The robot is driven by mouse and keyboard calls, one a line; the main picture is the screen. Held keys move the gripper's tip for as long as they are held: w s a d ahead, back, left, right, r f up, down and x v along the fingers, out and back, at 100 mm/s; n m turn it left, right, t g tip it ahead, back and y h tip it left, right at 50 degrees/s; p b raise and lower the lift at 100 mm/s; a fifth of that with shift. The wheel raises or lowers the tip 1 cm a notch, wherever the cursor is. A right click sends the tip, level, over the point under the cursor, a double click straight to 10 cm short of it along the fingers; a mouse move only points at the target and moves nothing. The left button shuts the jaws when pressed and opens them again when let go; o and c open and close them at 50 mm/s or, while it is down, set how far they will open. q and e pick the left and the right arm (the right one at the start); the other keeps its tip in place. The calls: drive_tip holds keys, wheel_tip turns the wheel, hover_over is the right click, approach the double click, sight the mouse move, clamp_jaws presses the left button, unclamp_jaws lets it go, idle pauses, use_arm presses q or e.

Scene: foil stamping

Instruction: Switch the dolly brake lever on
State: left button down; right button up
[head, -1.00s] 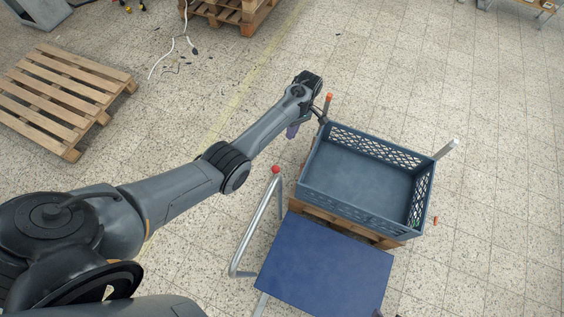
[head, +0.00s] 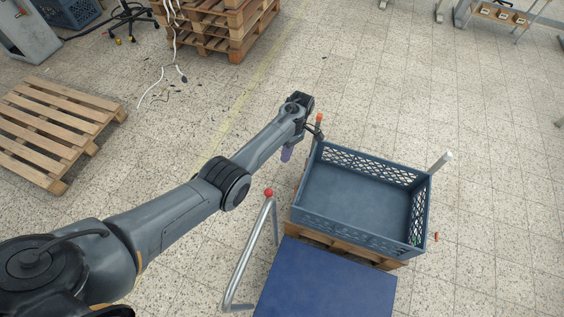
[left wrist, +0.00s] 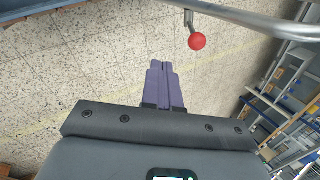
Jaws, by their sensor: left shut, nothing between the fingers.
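The dolly's brake lever shows as a red ball knob (head: 268,192) by the upper end of a bent grey metal tube handle (head: 245,262). In the left wrist view the red knob (left wrist: 197,42) sits on a short metal stem beside the tube. My left gripper (head: 286,154) has purple fingers pointing down, above and slightly right of the knob in the head view. In the left wrist view my left gripper's fingers (left wrist: 164,66) are together and empty, left of the knob and apart from it. My right gripper is not in view.
A blue-grey crate (head: 306,224) stands right of the handle, beside my left wrist. A dark blue panel (head: 325,285) lies in front of it. An orange-tipped post (head: 319,118) is near the crate's back left corner. A wooden pallet (head: 50,125) lies far left. Floor between is clear.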

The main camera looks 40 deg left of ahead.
use_arm(q)
drive_tip(key=s+d+f+p, duration=0.1)
drive_tip(key=s+f, duration=0.6)
drive_tip(key=s, duration=0.1)
idle(0.4)
drive_tip(key=shift+d+f, duration=0.1)
drive_tip(key=shift+p, duration=0.35)
